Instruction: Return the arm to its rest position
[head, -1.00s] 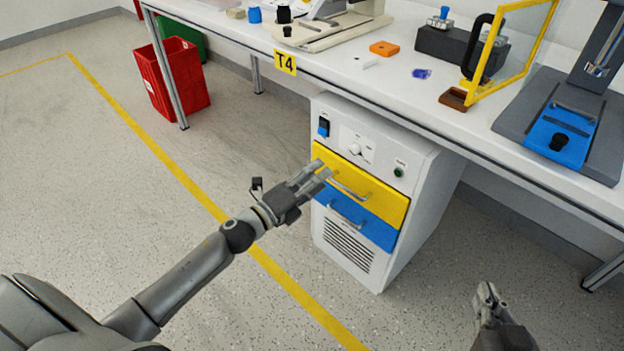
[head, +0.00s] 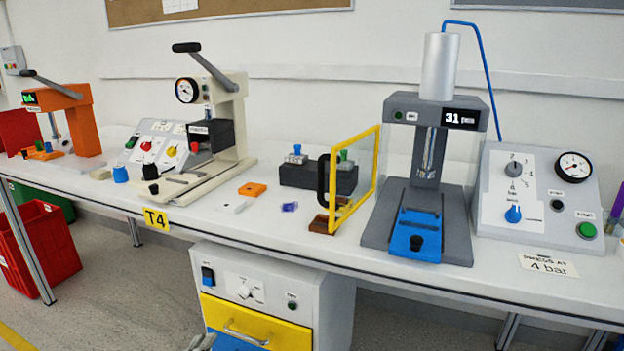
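Only the tips of my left gripper (head: 201,342) show at the bottom edge of the head view, in front of the blue drawer; whether it is open or shut is not clear. My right gripper is out of view. A control box (head: 493,190) stands at the right end of the bench with a rotary switch (head: 514,168) marked in bar, a blue knob (head: 513,214), a gauge (head: 574,166) and a green button (head: 587,230). No gripper is near it.
The white bench (head: 300,235) carries a grey press (head: 432,130) with a display reading 31, a yellow-framed guard (head: 376,170), a dark block (head: 300,176) and a lever press (head: 228,125). A drawer cabinet (head: 335,305) stands below. A red bin (head: 48,240) is at left.

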